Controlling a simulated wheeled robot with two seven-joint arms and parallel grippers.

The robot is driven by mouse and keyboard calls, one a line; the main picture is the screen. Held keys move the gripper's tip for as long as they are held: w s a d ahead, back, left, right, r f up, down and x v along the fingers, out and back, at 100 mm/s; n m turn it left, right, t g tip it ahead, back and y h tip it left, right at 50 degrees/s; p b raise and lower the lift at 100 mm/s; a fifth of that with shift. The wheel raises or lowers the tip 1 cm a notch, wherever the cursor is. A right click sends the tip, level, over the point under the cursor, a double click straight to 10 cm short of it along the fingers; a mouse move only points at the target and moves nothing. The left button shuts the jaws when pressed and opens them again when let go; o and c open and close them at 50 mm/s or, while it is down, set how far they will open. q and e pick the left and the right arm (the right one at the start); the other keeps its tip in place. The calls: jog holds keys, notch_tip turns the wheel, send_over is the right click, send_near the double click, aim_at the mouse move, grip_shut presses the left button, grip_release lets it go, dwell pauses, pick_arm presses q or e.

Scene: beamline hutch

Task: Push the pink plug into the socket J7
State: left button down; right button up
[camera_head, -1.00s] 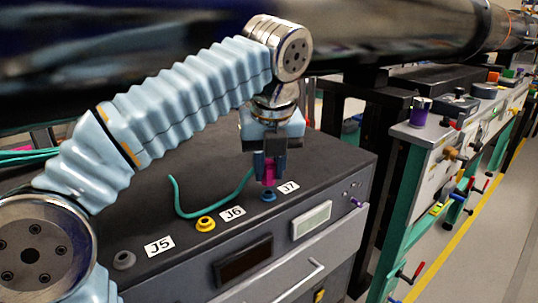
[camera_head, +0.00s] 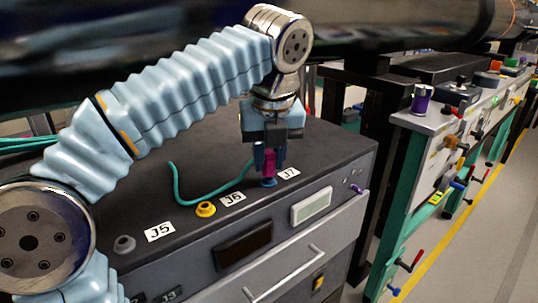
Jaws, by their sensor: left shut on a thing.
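My left gripper (camera_head: 270,160) is shut on the pink plug (camera_head: 269,165), over the right part of the dark cabinet top. The plug points down, roughly upright, with its sides partly hidden by the fingers. The blue socket (camera_head: 268,183) by the J7 label (camera_head: 288,174) is directly below it. The plug's lower end is at or just above the socket; I cannot tell whether it touches or has entered. My right gripper is not in view.
A yellow socket (camera_head: 205,209) is by the J6 label and a grey socket (camera_head: 124,243) by J5. A teal cable (camera_head: 205,201) curves over the cabinet top (camera_head: 120,205) behind them. A large dark pipe (camera_head: 400,35) runs above. A workbench (camera_head: 425,121) stands at right.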

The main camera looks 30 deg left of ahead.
pick_arm(q)
jog(key=shift+f, duration=0.45)
dwell(0.3)
jog(key=c, duration=0.8)
grip_release()
jog(key=shift+r, duration=0.1)
jog(key=shift+p+v, duration=0.75)
jog(key=shift+v, duration=2.95)
